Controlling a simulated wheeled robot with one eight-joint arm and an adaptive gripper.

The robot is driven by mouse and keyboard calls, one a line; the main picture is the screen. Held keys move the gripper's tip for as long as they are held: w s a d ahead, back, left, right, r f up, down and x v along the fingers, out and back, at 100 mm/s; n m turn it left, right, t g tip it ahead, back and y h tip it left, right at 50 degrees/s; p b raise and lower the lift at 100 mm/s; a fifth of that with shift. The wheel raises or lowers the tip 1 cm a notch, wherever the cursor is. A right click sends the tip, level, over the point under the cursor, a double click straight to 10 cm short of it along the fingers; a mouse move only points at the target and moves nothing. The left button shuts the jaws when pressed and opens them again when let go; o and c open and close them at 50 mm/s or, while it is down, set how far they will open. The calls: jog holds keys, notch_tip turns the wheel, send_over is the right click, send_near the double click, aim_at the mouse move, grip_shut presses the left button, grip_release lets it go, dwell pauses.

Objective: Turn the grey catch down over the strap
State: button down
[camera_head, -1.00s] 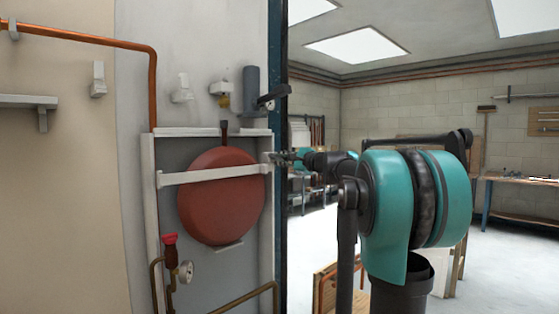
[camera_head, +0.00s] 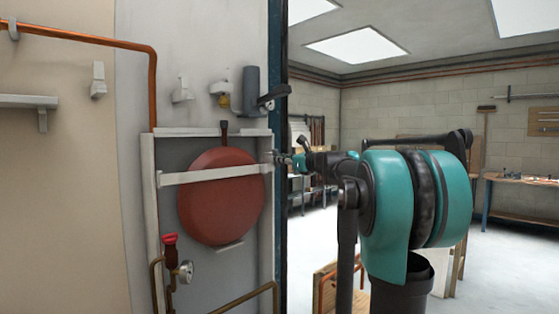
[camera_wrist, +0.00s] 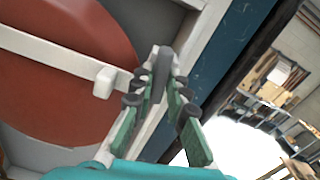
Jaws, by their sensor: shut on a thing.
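A white strap (camera_head: 210,175) runs across the round red vessel (camera_head: 220,210) in a pale frame. In the wrist view the strap (camera_wrist: 55,52) ends in a white block (camera_wrist: 105,82) near the frame's right post. The grey catch (camera_wrist: 163,68) sits between my fingertips, pointing up in that picture, apart from the strap's end block. My gripper (camera_wrist: 160,88), with green fingers and dark pads, is shut on it. In the head view my gripper (camera_head: 277,157) is at the frame's right edge, level with the strap's right end; the catch is too small to make out there.
A red-handled valve (camera_head: 170,242) and a gauge (camera_head: 186,271) are below left of the vessel. A dark grey cylinder (camera_head: 251,88) and a black lever (camera_head: 272,97) are above. A blue post (camera_head: 277,60) edges the booth.

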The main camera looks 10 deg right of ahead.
jog(key=shift+m, duration=1)
jog(key=shift+f, duration=0.1)
jog(key=c, duration=1.5)
grip_release()
jog(key=v, duration=1.2)
